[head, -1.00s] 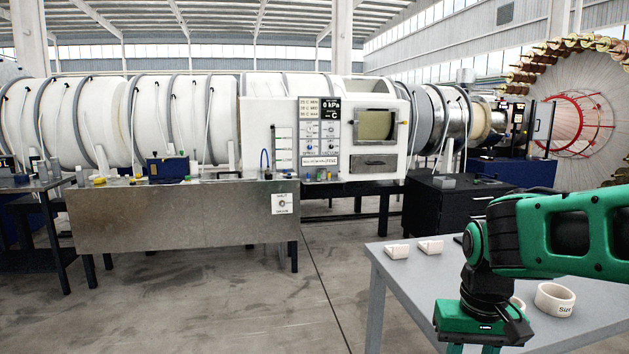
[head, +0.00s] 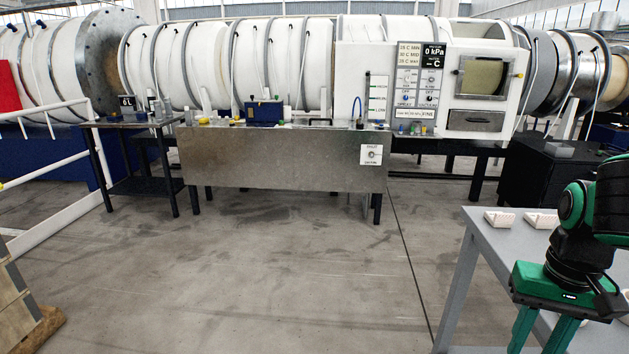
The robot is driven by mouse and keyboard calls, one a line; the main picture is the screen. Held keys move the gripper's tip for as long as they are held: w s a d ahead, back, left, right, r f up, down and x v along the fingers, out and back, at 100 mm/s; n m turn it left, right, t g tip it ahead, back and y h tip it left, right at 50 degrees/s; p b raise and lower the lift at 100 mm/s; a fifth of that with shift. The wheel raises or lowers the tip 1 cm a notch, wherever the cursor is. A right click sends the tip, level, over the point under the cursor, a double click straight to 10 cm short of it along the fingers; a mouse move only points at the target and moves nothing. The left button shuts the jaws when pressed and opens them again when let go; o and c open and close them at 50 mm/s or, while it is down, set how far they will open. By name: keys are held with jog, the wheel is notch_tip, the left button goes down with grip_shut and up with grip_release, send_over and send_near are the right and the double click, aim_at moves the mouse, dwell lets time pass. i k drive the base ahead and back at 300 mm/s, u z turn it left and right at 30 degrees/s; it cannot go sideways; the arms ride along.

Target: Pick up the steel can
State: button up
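I cannot make out a steel can for certain in the head view. Small containers (head: 158,107) stand on the dark side table (head: 128,123) at the left, too small to tell whether one is a steel can. My gripper (head: 542,340) is at the lower right, pointing down beside the grey table. Its two green fingers are apart with nothing visible between them, and their tips are cut off by the bottom edge.
A grey table (head: 490,238) at the right holds white blocks (head: 499,219). A metal-fronted bench (head: 270,160) with a blue box (head: 264,112) stands ahead. White railing (head: 50,230) and a wooden crate (head: 15,305) are at left. The middle floor is clear.

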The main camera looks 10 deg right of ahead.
aim_at(418, 124)
jog(key=i, duration=5.25)
jog(key=z, duration=2.15)
jog(key=i, duration=0.2)
jog(key=z, duration=0.4)
